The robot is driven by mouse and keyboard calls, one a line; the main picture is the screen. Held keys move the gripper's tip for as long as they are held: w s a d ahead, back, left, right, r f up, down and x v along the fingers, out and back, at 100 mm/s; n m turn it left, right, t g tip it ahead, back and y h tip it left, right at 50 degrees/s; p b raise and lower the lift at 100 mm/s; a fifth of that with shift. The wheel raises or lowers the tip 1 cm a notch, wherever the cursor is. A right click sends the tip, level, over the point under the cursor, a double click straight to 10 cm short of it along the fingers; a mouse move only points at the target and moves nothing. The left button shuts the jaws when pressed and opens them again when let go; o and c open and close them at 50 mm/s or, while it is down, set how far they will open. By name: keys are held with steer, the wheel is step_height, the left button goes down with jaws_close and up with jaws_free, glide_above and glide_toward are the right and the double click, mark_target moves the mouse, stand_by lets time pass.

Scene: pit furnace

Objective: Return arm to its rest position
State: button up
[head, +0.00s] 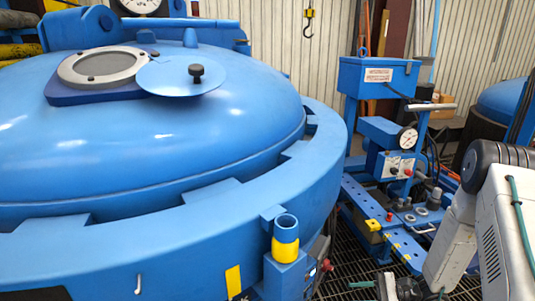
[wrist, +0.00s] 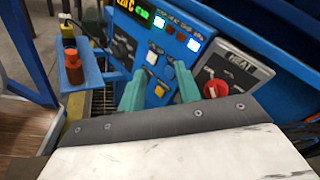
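My arm (head: 455,235) stands at the right of the head view, bent down toward the bottom edge. My gripper (wrist: 158,76) shows in the wrist view as two green fingers standing apart with nothing between them. It is in front of a blue control panel (wrist: 148,35) with lit displays, buttons and a red HEAT knob (wrist: 215,89). I cannot tell whether the fingers touch the panel. In the head view the gripper is low at the bottom edge and partly cut off.
The large blue furnace lid (head: 230,95) fills the left of the head view. A blue machine with a gauge (head: 407,138) stands close beyond my arm. Dark floor grating (head: 345,260) lies between furnace and arm.

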steer(key=s+r+n+h, duration=0.4)
steer(key=s+r, duration=0.4)
steer(key=r, duration=0.4)
steer(key=s+r+n+h, duration=0.4)
steer(key=s+r+h, duration=0.3)
steer(key=r, duration=0.6)
steer(key=s+r+n+h, duration=0.4)
steer(key=s+r, duration=0.6)
steer(key=r, duration=0.3)
steer(key=shift+a+n+g+h, duration=0.3)
steer(key=shift+a+n+h, duration=0.15)
steer(key=shift+h, duration=0.25)
steer(key=shift+s, duration=0.15)
